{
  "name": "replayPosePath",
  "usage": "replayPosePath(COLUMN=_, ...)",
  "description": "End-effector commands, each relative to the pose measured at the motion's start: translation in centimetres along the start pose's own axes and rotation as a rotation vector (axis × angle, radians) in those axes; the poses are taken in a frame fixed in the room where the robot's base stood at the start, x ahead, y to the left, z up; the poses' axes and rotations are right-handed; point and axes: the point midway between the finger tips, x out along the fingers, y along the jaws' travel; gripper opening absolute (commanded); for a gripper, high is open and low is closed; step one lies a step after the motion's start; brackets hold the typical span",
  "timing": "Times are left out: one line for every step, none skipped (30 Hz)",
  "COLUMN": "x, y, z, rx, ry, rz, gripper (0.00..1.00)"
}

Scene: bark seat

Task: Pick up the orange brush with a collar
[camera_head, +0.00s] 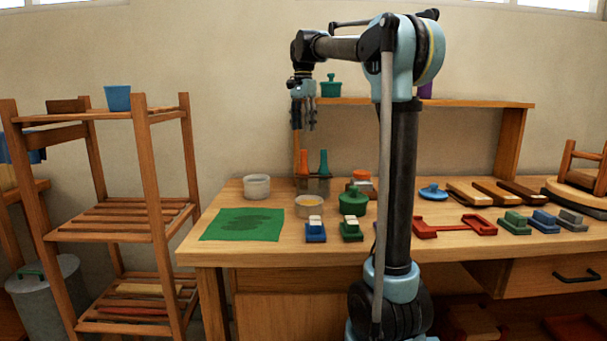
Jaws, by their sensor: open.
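The orange brush (303,164) stands upright toward the back of the wooden workbench, its lower end in or behind a dark holder (314,186). A teal brush (323,163) of similar shape stands close on its right. A collar on the orange brush is too small to make out. My gripper (304,122) hangs with its fingers pointing down, open and empty. In the picture it is just above the orange brush, with a gap between them; the depth between them is hard to tell.
A grey pot (256,187), a bowl (309,207) and a green lidded pot (353,202) stand near the brushes. A raised shelf (450,103) runs behind. My arm hides part of the bench.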

Motion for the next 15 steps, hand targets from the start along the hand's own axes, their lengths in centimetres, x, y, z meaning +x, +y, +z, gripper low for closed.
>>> replayPosePath(x=0.9, y=0.0, z=-0.1, rx=0.001, ry=0.000, rz=0.000, gripper=0.45)
replayPosePath(x=1.4, y=0.1, z=-0.1, rx=0.001, ry=0.000, rz=0.000, gripper=0.45)
replayPosePath(x=2.1, y=0.1, z=-0.1, rx=0.002, ry=0.000, rz=0.000, gripper=0.45)
replayPosePath(x=2.6, y=0.1, z=-0.1, rx=0.002, ry=0.000, rz=0.000, gripper=0.45)
replayPosePath(x=3.2, y=0.1, z=-0.1, rx=0.002, ry=0.000, rz=0.000, gripper=0.45)
replayPosePath(x=3.9, y=0.1, z=-0.2, rx=0.003, ry=0.000, rz=0.000, gripper=0.45)
replayPosePath(x=4.4, y=0.1, z=-0.2, rx=0.003, ry=0.000, rz=0.000, gripper=0.45)
replayPosePath(x=4.9, y=0.2, z=-0.2, rx=0.003, ry=0.000, rz=0.000, gripper=0.45)
replayPosePath(x=5.6, y=0.2, z=-0.2, rx=0.003, ry=0.000, rz=0.000, gripper=0.45)
replayPosePath(x=6.1, y=0.2, z=-0.2, rx=0.003, ry=0.000, rz=0.000, gripper=0.45)
replayPosePath(x=6.6, y=0.2, z=-0.2, rx=0.003, ry=0.000, rz=0.000, gripper=0.45)
replayPosePath(x=7.3, y=0.2, z=-0.2, rx=0.003, ry=0.000, rz=0.000, gripper=0.45)
replayPosePath(x=7.7, y=0.2, z=-0.2, rx=0.003, ry=0.000, rz=0.000, gripper=0.45)
replayPosePath(x=8.1, y=0.2, z=-0.2, rx=0.004, ry=0.000, rz=0.000, gripper=0.45)
replayPosePath(x=8.7, y=0.2, z=-0.2, rx=0.004, ry=0.000, rz=0.000, gripper=0.45)
